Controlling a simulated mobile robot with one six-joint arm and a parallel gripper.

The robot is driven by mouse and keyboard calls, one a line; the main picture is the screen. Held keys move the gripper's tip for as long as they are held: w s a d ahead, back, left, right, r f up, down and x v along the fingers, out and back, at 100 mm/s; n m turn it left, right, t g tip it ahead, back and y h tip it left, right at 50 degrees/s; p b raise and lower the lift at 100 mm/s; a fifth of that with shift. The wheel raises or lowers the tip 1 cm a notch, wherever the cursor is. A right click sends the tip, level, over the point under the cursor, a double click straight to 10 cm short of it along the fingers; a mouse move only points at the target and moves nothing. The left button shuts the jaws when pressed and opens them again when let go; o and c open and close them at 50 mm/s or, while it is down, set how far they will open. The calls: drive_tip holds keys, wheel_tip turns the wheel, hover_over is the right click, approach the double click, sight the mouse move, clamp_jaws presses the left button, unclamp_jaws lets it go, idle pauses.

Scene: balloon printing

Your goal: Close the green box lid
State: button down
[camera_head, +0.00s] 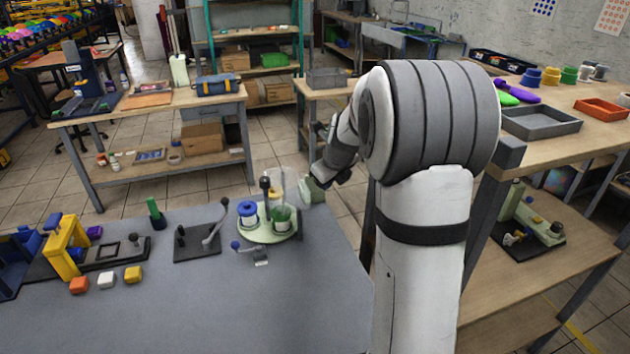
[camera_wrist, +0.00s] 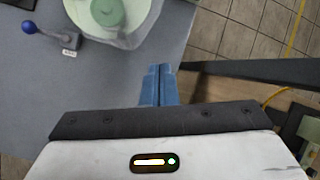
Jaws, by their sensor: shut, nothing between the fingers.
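A pale green round base (camera_head: 268,237) stands near the far right edge of the grey table. It carries a blue-topped cup (camera_head: 248,214) and a green cup (camera_head: 282,214). A clear, see-through part (camera_head: 290,180) stands upright behind the green cup; I cannot tell whether it is the box lid. A pale green piece (camera_head: 311,191) shows at its right, beside my gripper (camera_head: 322,178). In the wrist view, a round green top (camera_wrist: 108,12) and clear edges show at upper left. My gripper's blue fingers (camera_wrist: 160,72) are together and empty, right of these parts, near the table edge.
A small lever with a blue knob (camera_head: 236,245) stands in front of the base. A lever press (camera_head: 205,240) and a yellow frame (camera_head: 65,247) are farther left. Wooden benches stand behind and at right. The table's front middle is clear.

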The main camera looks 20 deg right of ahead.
drive_tip(key=w+d+f+m+p, duration=0.1)
drive_tip(key=w+d+f+m, duration=0.2)
drive_tip(key=w+f, duration=0.7)
drive_tip(key=shift+w+m+p, duration=0.4)
drive_tip(key=shift+w+m, duration=0.5)
drive_tip(key=shift+w, duration=0.3)
drive_tip(key=shift+f, duration=0.1)
